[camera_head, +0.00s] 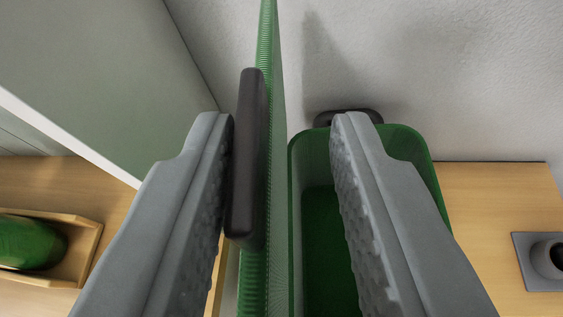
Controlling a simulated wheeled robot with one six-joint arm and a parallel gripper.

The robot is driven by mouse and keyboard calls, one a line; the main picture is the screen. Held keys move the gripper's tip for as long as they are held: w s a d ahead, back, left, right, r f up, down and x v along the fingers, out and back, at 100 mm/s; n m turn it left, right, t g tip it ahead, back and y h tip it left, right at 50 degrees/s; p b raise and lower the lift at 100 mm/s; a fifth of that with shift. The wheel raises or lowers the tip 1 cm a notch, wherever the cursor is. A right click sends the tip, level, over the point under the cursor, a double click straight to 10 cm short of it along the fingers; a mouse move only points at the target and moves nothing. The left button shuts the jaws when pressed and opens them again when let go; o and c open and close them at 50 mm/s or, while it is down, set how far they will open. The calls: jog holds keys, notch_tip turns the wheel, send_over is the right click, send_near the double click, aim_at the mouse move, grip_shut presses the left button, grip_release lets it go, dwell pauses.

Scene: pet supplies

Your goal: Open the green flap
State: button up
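The green flap (274,90) is seen almost edge-on, as a tall ribbed green panel running from the top of the view downward. A long dark handle (246,155) is on its left side. An open green box (412,152) lies right of the flap, and its dark green inside shows. My gripper (287,122) is open, with one grey finger on each side of the flap. The left finger is close against the handle; I cannot tell whether they touch. The right finger is apart from the flap, in front of the box, and hides part of it.
A dark knob-like piece (347,115) is behind the box near the white wall. A wooden tray with a green item (30,243) is at lower left, below a pale panel (100,70). A grey holder with a dark opening (545,260) is at right. Wooden surface beside it is bare.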

jog(key=v, duration=1.7)
jog(key=shift+a, duration=0.15)
jog(key=shift+s, duration=0.2)
jog(key=s+d+f+n+t+y, duration=0.1)
jog(key=s+d+f, duration=0.3)
jog(key=s, duration=0.7)
jog(key=s+d+f+n+t+y, duration=0.1)
jog(key=s+d+f, duration=0.4)
jog(key=s, duration=0.6)
jog(key=s+d+f+n+t+y, duration=0.1)
jog(key=s+d+f, duration=0.4)
jog(key=s, duration=0.7)
jog(key=shift+d+n+t, duration=0.7)
jog(key=shift+d+n, duration=0.1)
jog(key=shift+d, duration=0.05)
